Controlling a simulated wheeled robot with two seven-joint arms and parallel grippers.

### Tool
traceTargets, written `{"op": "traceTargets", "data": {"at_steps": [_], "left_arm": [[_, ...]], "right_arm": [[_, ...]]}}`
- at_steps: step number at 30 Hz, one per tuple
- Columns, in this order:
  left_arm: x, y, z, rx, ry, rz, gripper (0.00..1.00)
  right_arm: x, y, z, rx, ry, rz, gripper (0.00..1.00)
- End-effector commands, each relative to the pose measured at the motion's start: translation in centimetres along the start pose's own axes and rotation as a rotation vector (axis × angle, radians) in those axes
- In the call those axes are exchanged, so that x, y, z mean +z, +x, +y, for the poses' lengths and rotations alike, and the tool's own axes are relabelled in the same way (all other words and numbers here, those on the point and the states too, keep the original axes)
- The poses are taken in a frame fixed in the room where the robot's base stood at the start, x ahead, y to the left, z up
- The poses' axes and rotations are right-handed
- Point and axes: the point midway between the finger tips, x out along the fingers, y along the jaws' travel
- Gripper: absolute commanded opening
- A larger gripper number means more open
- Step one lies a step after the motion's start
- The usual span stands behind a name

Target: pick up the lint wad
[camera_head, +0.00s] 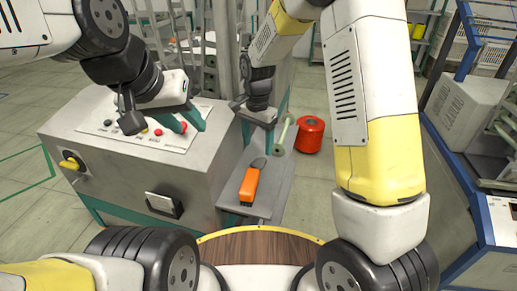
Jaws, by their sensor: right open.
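A small grey rounded patch (258,163) lies on the narrow grey shelf (279,186), at the far end of an orange brush (248,185). It may be the lint wad, but I cannot tell it surely from part of the brush. My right gripper (255,114) is open and empty, above the far part of the shelf and beyond the grey patch. My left gripper (183,120) is over the machine's control panel, left of the shelf. Its jaw gap is not clear.
The grey machine cabinet (130,165) with buttons and a yellow knob (71,161) stands left of the shelf. A red spool (309,134) is on the floor behind. A pale green rod (286,130) rises by the shelf. A blue-framed cart (450,160) stands at right.

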Motion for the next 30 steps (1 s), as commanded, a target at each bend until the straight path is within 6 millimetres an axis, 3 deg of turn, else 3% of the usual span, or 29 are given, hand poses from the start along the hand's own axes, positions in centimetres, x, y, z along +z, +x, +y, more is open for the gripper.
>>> {"op": "traceTargets", "data": {"at_steps": [15,25,30], "left_arm": [[0.0,0.0,0.0,0.000,0.000,0.000,0.36],[0.0,0.0,0.0,0.000,0.000,0.000,0.36],[0.0,0.0,0.0,0.000,0.000,0.000,0.36]], "right_arm": [[0.0,6.6,-0.1,0.001,0.000,-0.001,0.67],[0.0,7.4,-0.1,-0.001,-0.001,0.000,0.67],[0.0,7.4,-0.1,-0.001,-0.001,0.000,0.34]]}}
